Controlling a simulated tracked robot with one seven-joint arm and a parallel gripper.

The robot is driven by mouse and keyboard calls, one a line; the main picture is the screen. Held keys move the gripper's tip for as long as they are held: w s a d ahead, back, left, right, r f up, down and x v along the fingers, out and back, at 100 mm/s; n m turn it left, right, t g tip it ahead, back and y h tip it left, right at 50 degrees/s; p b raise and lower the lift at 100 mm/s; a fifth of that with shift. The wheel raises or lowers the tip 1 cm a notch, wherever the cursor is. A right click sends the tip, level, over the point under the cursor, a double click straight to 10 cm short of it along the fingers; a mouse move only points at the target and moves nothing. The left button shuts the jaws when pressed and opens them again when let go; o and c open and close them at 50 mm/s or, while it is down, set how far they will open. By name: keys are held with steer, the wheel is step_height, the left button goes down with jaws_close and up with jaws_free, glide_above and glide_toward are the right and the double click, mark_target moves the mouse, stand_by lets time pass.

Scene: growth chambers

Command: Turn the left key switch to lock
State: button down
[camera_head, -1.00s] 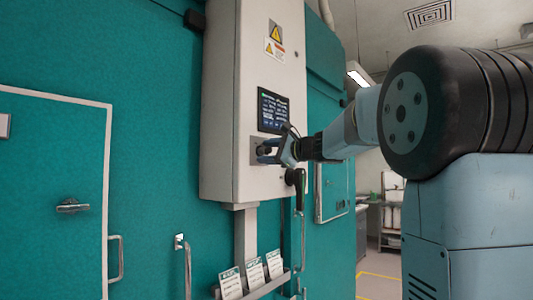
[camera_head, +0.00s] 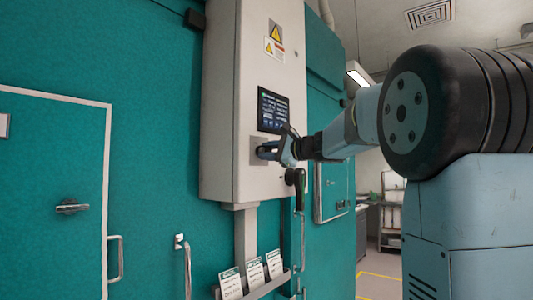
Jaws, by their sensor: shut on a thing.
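The left key switch shows as a grey plate (camera_head: 256,143) on the front of the white control cabinet (camera_head: 222,100), below a dark display screen (camera_head: 273,110). My gripper (camera_head: 266,151) is at this switch, reaching in from the right, with its fingers closed on the key. The key itself is mostly hidden by the fingers, so its angle cannot be read. Any switch further right is hidden behind my gripper and wrist.
A rack with several printed cards (camera_head: 254,273) is under the cabinet. A teal door with a handle (camera_head: 72,206) is at left. Open floor shows at right.

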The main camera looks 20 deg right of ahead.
steer(key=n, duration=0.5)
steer(key=shift+f+n, duration=0.25)
steer(key=shift+n, duration=0.15)
steer(key=n, duration=0.5)
steer(key=shift+r+n, duration=0.1)
steer(key=shift+n, duration=0.2)
steer(key=c, duration=1.1)
jaws_free()
steer(key=shift+o, duration=1.3)
steer(key=shift+r, duration=0.15)
steer(key=v, duration=1.3)
steer(key=shift+s+d, duration=0.25)
steer(key=shift+s, duration=0.05)
